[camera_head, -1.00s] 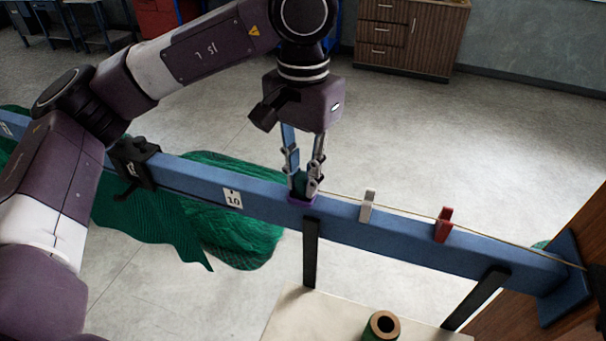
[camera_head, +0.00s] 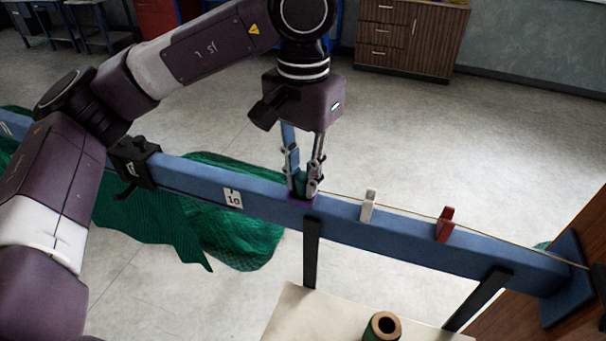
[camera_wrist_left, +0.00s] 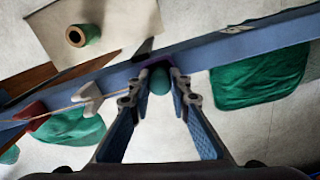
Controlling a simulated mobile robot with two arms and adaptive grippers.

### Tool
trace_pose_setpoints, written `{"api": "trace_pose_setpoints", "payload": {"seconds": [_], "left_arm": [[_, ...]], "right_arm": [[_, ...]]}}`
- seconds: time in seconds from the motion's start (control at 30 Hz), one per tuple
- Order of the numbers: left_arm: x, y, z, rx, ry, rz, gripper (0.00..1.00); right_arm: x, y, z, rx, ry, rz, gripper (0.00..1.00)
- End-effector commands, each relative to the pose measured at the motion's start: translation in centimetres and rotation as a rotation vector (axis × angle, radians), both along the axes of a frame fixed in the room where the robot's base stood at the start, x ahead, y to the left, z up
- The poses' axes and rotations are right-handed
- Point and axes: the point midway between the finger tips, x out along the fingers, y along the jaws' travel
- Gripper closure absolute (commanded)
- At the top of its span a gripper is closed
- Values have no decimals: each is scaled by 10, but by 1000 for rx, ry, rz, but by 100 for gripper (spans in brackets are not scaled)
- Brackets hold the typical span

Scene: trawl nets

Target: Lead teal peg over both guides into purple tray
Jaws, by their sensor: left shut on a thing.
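My left gripper (camera_head: 305,187) is shut on the teal peg (camera_head: 300,183), right over the blue beam. In the left wrist view the peg's round teal end (camera_wrist_left: 159,81) shows between the fingertips (camera_wrist_left: 159,90). The purple tray (camera_head: 301,201) sits on the beam just below the fingertips, mostly hidden by them; I cannot tell whether the peg touches its floor. A cord runs from the peg to the right, by the white guide (camera_head: 368,206) and the red guide (camera_head: 445,224). In the left wrist view the white guide (camera_wrist_left: 88,98) and red guide (camera_wrist_left: 32,115) stand left of the peg. My right gripper is not in view.
The blue beam (camera_head: 400,242) spans the view, with a black clamp (camera_head: 134,162) and a tag marked 10 (camera_head: 233,198). Green netting (camera_head: 235,230) hangs behind it. A green spool (camera_head: 382,327) stands on a pale tabletop (camera_head: 310,318) in front.

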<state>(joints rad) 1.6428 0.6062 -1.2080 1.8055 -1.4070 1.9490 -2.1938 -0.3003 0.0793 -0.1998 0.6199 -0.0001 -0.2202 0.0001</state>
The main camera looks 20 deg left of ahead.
Motion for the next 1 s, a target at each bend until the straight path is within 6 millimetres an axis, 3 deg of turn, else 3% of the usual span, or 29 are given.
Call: {"api": "trace_pose_setpoints", "payload": {"seconds": [0.27,0.3,0.5,0.8,1.0], "left_arm": [[0,0,-4,0,0,0,98],[0,0,-4,0,0,0,81],[0,0,-4,0,0,0,62],[0,0,-1,0,0,0,62],[1,-1,25,-1,-4,0,62]], "right_arm": [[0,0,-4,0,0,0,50],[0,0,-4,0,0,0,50],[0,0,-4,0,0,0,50],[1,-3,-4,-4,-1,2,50],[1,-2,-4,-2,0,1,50]]}}
